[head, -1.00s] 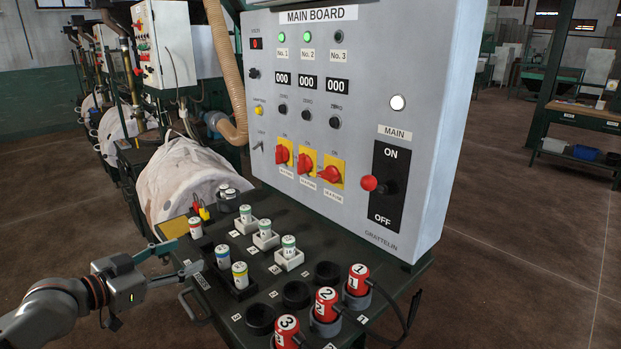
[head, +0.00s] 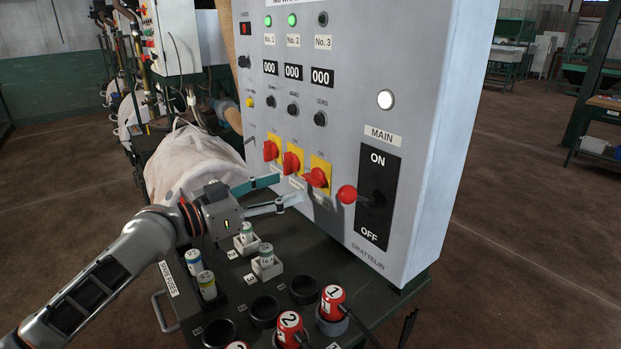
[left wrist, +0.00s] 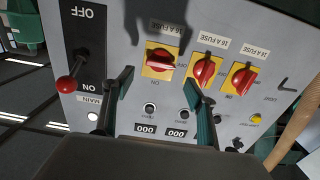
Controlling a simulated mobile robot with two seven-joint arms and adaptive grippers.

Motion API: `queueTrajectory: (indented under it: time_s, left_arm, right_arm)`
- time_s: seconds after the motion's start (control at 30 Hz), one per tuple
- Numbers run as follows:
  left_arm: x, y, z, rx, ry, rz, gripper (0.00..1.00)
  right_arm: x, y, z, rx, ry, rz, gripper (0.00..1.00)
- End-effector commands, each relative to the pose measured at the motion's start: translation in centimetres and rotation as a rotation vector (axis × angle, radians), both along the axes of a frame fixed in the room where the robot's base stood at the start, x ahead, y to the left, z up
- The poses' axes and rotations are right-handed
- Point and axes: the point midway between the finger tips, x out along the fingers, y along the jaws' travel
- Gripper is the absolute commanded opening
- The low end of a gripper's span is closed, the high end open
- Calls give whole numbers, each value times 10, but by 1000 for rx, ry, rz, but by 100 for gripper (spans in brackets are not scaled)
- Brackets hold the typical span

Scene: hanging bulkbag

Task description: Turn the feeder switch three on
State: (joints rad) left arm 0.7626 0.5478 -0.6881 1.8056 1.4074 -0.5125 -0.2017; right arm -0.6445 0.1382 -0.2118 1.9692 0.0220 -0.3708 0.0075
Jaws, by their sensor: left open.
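The third feeder switch (head: 318,177) is a red knob on a yellow plate on the grey main board (head: 345,80). Its handle lies roughly crosswise, while those of the first switch (head: 271,150) and second switch (head: 292,162) stand more upright. The lamp for No. 3 (head: 323,19) is dark; lamps No. 1 and No. 2 are green. My left gripper (head: 288,190) is open and empty, in front of the board near the switches. In the left wrist view the board is upside down, and the third switch (left wrist: 160,60) shows beyond the gap between the fingers. My right gripper is not seen.
A main lever with a red ball (head: 347,194) sticks out right of the third switch. Below are fuses in holders (head: 266,258), black sockets (head: 264,311) and red numbered plugs (head: 333,302) on the dark desk. A white bulk bag (head: 195,160) stands behind my gripper.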

Motion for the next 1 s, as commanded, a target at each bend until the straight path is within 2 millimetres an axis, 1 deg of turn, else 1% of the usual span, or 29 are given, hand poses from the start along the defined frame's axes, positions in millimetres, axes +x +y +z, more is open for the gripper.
queueTrajectory:
  time_s: [0.2, 0.4, 0.57, 0.8, 0.83, 0.87, 0.9, 0.97, 1.0]
  left_arm:
    - [20, -29, 2, -2, -1, -1, 57]
    - [34, -48, 0, 1, 1, 0, 57]
    - [39, -54, 0, 1, 0, 0, 57]
    - [39, -54, -1, 2, 0, 0, 57]
    - [39, -54, -1, 2, 0, 0, 52]
    - [39, -54, -1, 2, 0, 0, 44]
    - [39, -54, -1, 2, 0, 0, 34]
    - [39, -54, -1, 2, 0, 0, 19]
    - [39, -54, -1, 2, 0, 0, 19]
  right_arm:
    - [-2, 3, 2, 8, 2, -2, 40]
    - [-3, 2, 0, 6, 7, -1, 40]
    - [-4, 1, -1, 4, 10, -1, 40]
    - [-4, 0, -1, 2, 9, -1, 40]
    - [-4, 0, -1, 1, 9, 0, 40]
    - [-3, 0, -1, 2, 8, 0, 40]
    - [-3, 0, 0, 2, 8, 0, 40]
    - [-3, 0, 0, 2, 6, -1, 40]
    - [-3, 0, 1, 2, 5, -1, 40]
